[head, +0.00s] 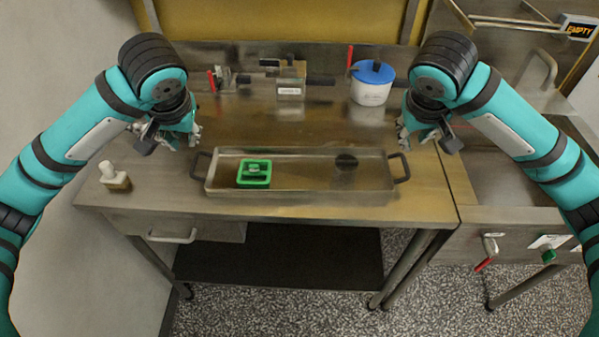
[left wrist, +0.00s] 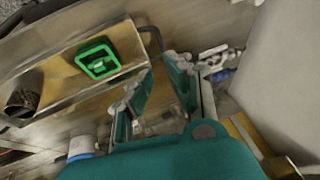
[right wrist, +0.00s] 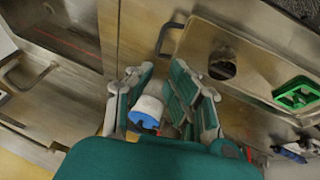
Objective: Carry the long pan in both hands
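The long metal pan (head: 300,194) lies flat on the steel table, with a dark handle at each short end. It holds a green square frame (head: 254,173) at the left and a dark round cup (head: 345,167) at the right. My left gripper (head: 194,138) is above and just behind the left handle (head: 201,164), apart from it; the handle also shows beyond its fingers in the left wrist view (left wrist: 154,38). My right gripper (head: 404,136) is likewise above and behind the right handle (head: 402,167), also seen in the right wrist view (right wrist: 166,38). Both grippers are open and empty.
A white pot with a blue lid (head: 372,84) stands at the back right, and a metal fixture (head: 290,82) at the back middle. A small pale-topped block (head: 113,177) sits left of the pan. A steel unit (head: 500,190) adjoins the table on the right.

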